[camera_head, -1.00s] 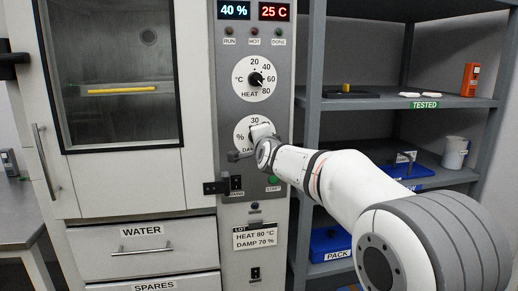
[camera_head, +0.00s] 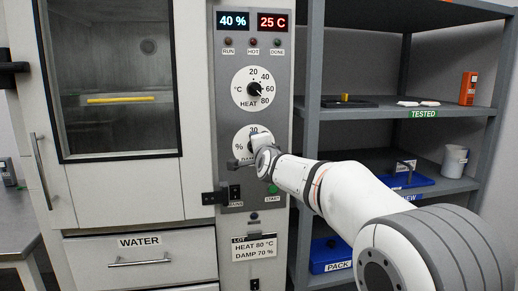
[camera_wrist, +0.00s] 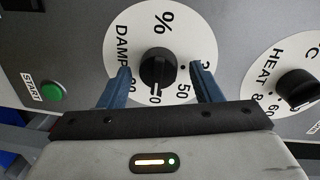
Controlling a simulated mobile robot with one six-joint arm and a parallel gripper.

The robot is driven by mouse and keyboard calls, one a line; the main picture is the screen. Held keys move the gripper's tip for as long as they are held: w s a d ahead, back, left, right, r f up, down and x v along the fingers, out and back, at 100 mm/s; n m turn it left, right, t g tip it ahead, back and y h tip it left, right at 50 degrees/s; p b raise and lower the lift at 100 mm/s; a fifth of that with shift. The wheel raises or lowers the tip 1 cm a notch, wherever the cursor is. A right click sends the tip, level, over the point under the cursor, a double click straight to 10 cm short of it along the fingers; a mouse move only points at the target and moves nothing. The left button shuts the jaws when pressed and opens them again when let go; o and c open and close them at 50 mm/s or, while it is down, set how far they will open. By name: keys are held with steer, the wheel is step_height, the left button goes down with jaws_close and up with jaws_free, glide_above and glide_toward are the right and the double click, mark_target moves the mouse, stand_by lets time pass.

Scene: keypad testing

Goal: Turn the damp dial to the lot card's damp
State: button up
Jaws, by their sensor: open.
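The damp dial (camera_wrist: 127,53) is a white round plate with a black knob (camera_wrist: 158,70) in its middle. In the wrist view the knob's white mark points down toward a partly hidden number ending in 0, past the 50. My gripper (camera_wrist: 159,69) is open, with its blue fingers apart on either side of the knob and gaps showing. In the head view my gripper covers much of the damp dial (camera_head: 239,146). The lot card (camera_head: 254,247) reads HEAT 80 °C and DAMP 70 %.
The heat dial (camera_head: 243,76) is above the damp dial. A green START button (camera_wrist: 51,91) lies close to my gripper. A black latch (camera_head: 213,198) sticks out at the panel's left edge. The display (camera_head: 234,20) reads 40 %. Shelves (camera_head: 410,113) stand at the right.

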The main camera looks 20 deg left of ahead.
steer(key=b+v, duration=0.1)
steer(key=v, duration=0.6)
steer(key=shift+s+d, duration=0.2)
steer(key=shift+s, duration=0.1)
steer(key=s+d+n+g+h+p, duration=0.2)
steer(key=s+d+p, duration=0.3)
steer(key=d, duration=0.5)
steer(key=s+d+n+g+h+p, duration=0.25)
steer(key=d+p, duration=0.35)
steer(key=d, duration=0.4)
steer(key=s+d+f+n+g+h+p, duration=0.2)
steer(key=s+d+f+g+p, duration=0.1)
steer(key=s+d, duration=0.6)
steer(key=s+d+f+n+g+h+p, duration=0.2)
steer(key=s+d+p, duration=0.5)
steer(key=s, duration=0.8)
steer(key=d+f+n+g, duration=0.1)
steer(key=d+g, duration=0.1)
steer(key=shift+d+g, duration=0.2)
steer(key=shift+g, duration=0.15)
steer(key=shift+s+r, duration=0.1)
steer(key=shift+s, duration=0.05)
